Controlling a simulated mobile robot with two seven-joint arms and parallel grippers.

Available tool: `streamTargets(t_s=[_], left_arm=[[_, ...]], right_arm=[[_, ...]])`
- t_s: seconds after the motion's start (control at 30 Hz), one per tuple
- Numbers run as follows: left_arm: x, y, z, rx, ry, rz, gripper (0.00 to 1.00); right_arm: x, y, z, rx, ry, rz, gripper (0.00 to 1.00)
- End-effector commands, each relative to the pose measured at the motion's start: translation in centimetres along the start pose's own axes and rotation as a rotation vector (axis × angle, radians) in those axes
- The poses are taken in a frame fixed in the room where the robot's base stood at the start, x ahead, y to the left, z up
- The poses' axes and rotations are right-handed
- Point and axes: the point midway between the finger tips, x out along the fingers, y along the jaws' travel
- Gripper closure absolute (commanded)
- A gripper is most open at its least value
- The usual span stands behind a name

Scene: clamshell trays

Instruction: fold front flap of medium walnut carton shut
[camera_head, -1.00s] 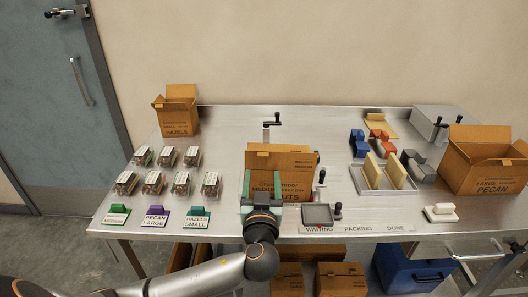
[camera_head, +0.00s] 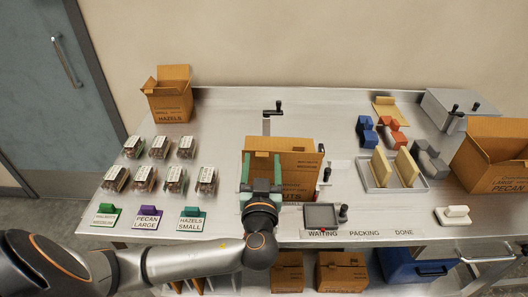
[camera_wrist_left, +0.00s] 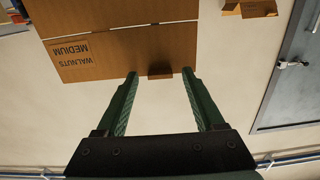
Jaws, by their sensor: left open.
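The medium walnut carton (camera_head: 300,163) stands at the middle of the table, with its front face partly hidden by my left gripper (camera_head: 262,168). In the left wrist view the carton's brown panel (camera_wrist_left: 130,48) shows a crease across it, a walnut label and a small tab (camera_wrist_left: 159,70) at its near edge. The gripper has two green fingers (camera_wrist_left: 158,92). They are spread apart with nothing between them, their tips close to the panel edge on either side of the tab; contact cannot be told. My right gripper is not in view.
A hazel carton (camera_head: 168,103) stands at back left, above several filled clamshells (camera_head: 160,147) and three coloured label stands. A large pecan carton (camera_head: 497,160) stands at right. A dark grey pad (camera_head: 321,216) and a tray with yellow dividers (camera_head: 371,180) lie right of the walnut carton.

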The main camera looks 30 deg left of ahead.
Motion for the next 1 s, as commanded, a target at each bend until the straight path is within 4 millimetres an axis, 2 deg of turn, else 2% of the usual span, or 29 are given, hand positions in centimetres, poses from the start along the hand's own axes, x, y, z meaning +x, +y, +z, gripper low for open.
streamTargets(t_s=[0.47,1.0], left_arm=[[-0.3,-0.14,0.02,-0.001,0.0,-0.002,0.3],[-0.28,-0.14,0.01,-0.001,0.0,-0.002,0.91]], right_arm=[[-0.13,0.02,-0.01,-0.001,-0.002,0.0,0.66],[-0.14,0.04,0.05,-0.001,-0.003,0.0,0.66]])
